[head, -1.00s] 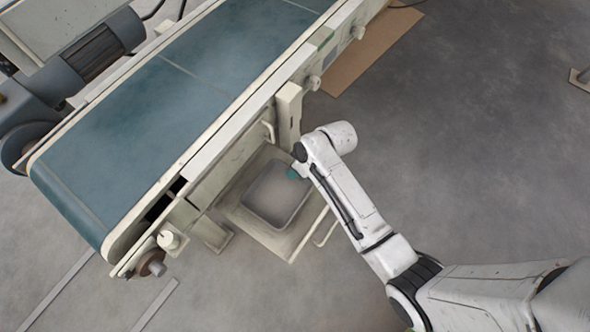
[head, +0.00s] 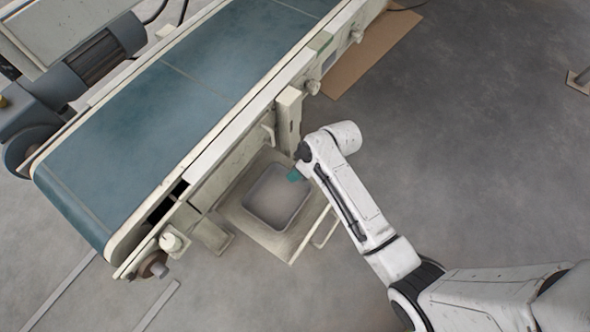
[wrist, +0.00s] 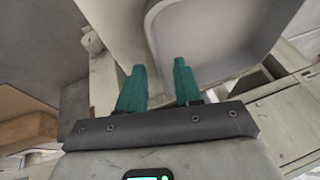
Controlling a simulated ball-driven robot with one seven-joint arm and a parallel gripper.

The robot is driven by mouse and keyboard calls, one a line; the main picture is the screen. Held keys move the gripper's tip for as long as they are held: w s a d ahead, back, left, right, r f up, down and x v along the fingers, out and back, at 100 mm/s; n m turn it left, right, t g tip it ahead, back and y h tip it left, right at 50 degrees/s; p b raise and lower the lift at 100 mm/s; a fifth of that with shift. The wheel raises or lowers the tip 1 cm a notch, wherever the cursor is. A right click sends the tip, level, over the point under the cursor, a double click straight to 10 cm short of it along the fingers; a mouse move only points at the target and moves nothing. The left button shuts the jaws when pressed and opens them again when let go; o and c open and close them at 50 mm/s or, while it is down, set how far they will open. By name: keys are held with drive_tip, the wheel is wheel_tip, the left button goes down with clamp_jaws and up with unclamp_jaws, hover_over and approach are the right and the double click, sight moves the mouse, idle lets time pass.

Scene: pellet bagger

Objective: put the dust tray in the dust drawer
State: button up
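The grey dust tray (head: 277,197) sits level within the pulled-out cream dust drawer (head: 243,219), low beside the conveyor frame. The drawer's bar handle (head: 325,226) is on its right side. My gripper (head: 295,175) is at the tray's upper right edge, its teal fingertips partly hidden by my arm. In the wrist view, the two teal fingers of my gripper (wrist: 159,78) stand apart. The tray (wrist: 207,40) is just beyond them, its rim passing near the gap between the fingers. I cannot tell whether they touch it.
The conveyor (head: 165,100) with its blue belt runs above and left of the drawer. A cream post (head: 288,120) stands close behind my gripper. A brown sheet (head: 370,50) lies on the floor behind. The floor to the right is mostly clear.

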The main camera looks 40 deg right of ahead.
drive_tip(key=p+v, duration=0.4)
drive_tip(key=v, duration=0.6)
drive_tip(key=s+r+m+g+h, duration=0.1)
drive_tip(key=s+r+h, duration=0.1)
drive_tip(key=s, duration=0.6)
drive_tip(key=s+r+m+g+h, duration=0.1)
drive_tip(key=s+r, duration=0.3)
drive_tip(key=s, duration=0.5)
drive_tip(key=shift+s+d+m+g+h, duration=0.3)
drive_tip(key=shift+d+m+h, duration=0.2)
drive_tip(key=shift+m, duration=0.2)
drive_tip(key=shift+a, duration=0.1)
